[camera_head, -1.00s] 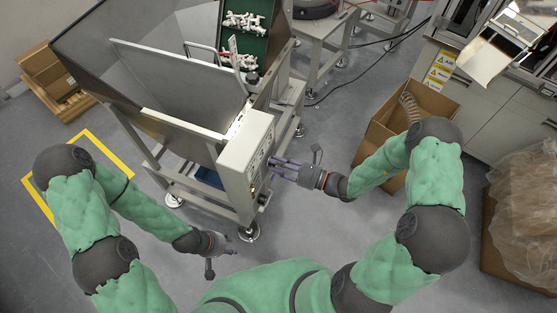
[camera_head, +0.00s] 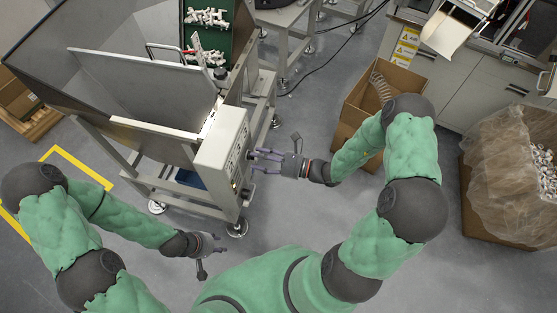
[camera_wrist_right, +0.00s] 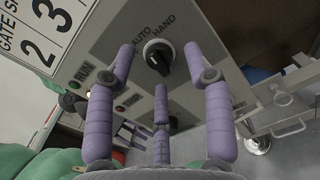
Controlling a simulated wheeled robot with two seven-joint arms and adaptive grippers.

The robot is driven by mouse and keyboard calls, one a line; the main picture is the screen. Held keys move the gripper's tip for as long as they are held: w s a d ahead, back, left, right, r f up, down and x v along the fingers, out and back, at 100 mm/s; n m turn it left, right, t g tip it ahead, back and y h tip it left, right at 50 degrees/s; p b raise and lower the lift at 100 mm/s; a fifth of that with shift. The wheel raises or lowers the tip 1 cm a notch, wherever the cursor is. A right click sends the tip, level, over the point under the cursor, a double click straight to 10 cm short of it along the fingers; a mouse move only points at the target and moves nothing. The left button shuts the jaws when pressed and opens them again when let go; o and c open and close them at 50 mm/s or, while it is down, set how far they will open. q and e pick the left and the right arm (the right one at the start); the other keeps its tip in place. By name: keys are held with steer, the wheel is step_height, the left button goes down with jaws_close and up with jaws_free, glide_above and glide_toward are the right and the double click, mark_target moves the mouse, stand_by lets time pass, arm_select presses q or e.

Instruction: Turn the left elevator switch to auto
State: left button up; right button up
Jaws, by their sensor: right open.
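The control box (camera_head: 222,150) of the elevator stands in the middle of the head view. In the right wrist view a black rotary switch (camera_wrist_right: 158,56) with a pale ring sits on its panel, labelled AUTO and HAND. I cannot tell which label it points to. My right gripper (camera_head: 254,161) is open in front of the panel. Two purple fingers lie either side of the switch in the wrist view, with a third below; contact is unclear. A second dark knob (camera_wrist_right: 173,122) is partly hidden behind the fingers. My left gripper (camera_head: 216,244) hangs low, away from the box; its jaws are unclear.
RUN (camera_wrist_right: 77,77) and TRIP (camera_wrist_right: 121,108) lamps sit beside the switch. A metal hopper (camera_head: 130,85) and a green conveyor (camera_head: 208,40) with white parts adjoin the box. A cardboard box (camera_head: 412,85) stands behind my right arm. Open floor lies in front of the box.

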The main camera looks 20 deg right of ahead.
steer(key=v, duration=1)
steer(key=shift+s+d, duration=0.3)
arm_select(q)
steer(key=shift+r, duration=0.1)
arm_select(e)
steer(key=shift+d, duration=0.1)
